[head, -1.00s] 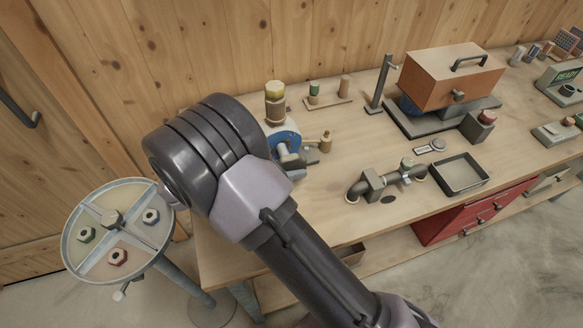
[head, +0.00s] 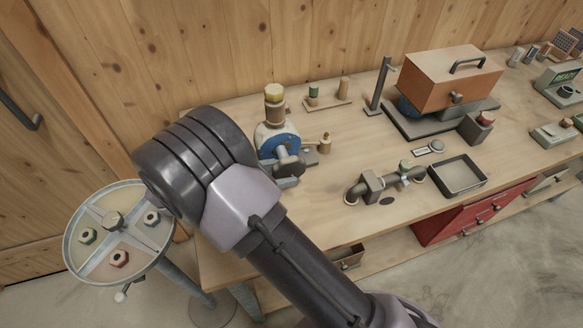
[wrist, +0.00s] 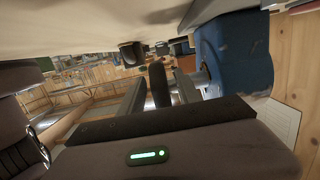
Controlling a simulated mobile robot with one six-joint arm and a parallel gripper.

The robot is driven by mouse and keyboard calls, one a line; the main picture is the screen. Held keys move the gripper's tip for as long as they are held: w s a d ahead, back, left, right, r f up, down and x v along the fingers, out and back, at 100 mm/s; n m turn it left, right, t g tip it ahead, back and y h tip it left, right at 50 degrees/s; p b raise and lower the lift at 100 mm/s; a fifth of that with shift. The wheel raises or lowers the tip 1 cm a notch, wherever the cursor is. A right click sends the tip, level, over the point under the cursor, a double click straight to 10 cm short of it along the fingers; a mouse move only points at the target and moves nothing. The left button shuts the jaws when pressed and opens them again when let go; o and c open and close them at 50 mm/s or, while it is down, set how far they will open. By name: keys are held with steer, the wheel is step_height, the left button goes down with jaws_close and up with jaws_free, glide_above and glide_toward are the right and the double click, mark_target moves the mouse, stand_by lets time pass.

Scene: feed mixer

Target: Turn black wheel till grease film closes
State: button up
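In the head view a pump-like unit with a blue round face (head: 279,147) and a yellow-capped top stands at the bench's left end. A dark grey round part (head: 288,166) shows in front of it; I cannot tell whether this is the black wheel. In the wrist view my gripper (wrist: 160,84) is open, with its two grey fingers on either side of a dark upright peg (wrist: 158,86). Narrow gaps show between peg and fingers. A large blue body (wrist: 232,52) lies close on the right. No grease film is identifiable.
On the bench, a pipe with a valve (head: 386,183), a grey tray (head: 459,178) and an orange box (head: 450,80) stand to the right. A round divided stand (head: 119,184) with several nuts is at left. The wooden wall is close behind.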

steer(key=p+v, duration=0.1)
steer(key=v, duration=0.4)
